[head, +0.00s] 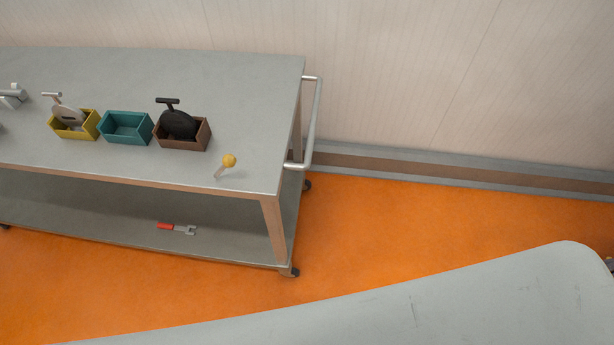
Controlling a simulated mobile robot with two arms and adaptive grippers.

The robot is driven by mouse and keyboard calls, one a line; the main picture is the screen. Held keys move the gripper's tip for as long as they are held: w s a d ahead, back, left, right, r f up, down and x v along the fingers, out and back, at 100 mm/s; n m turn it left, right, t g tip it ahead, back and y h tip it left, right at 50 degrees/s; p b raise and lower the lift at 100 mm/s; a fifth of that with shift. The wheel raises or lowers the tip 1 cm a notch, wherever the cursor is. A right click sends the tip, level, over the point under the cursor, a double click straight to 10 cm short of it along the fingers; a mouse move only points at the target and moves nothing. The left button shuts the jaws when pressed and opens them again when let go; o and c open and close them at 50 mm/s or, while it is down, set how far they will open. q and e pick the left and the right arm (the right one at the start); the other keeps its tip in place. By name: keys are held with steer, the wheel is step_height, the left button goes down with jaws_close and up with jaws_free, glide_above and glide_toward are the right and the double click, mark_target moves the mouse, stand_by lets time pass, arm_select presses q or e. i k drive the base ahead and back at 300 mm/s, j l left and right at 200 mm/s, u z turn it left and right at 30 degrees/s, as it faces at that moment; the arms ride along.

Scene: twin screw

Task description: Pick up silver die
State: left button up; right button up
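A silver disc-like piece with a T-shaped handle (67,113), which looks like the silver die, stands tilted in a yellow box (84,131) on the cart's top. A similar black piece with a handle (178,124) stands in a brown box (196,141). A teal box (126,129) between them looks empty. The lower parts of both pieces are hidden by the box walls. Neither of my grippers is in view.
The boxes stand on a grey metal cart (230,90) with a rail handle (315,120) at its right end. A yellow-knobbed tool (228,162) is near the front right corner. A red-handled wrench (177,229) lies on the lower shelf. A grey surface (400,310) fills the bottom right.

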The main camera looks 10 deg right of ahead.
mark_target(67, 113)
steer(key=k+l+z, duration=0.1)
steer(key=k+l+u, duration=0.1)
steer(key=u, duration=1.15)
steer(key=i+j+z, duration=0.1)
steer(key=i+z, duration=0.2)
steer(key=i+j+z, duration=0.3)
steer(key=i, duration=0.15)
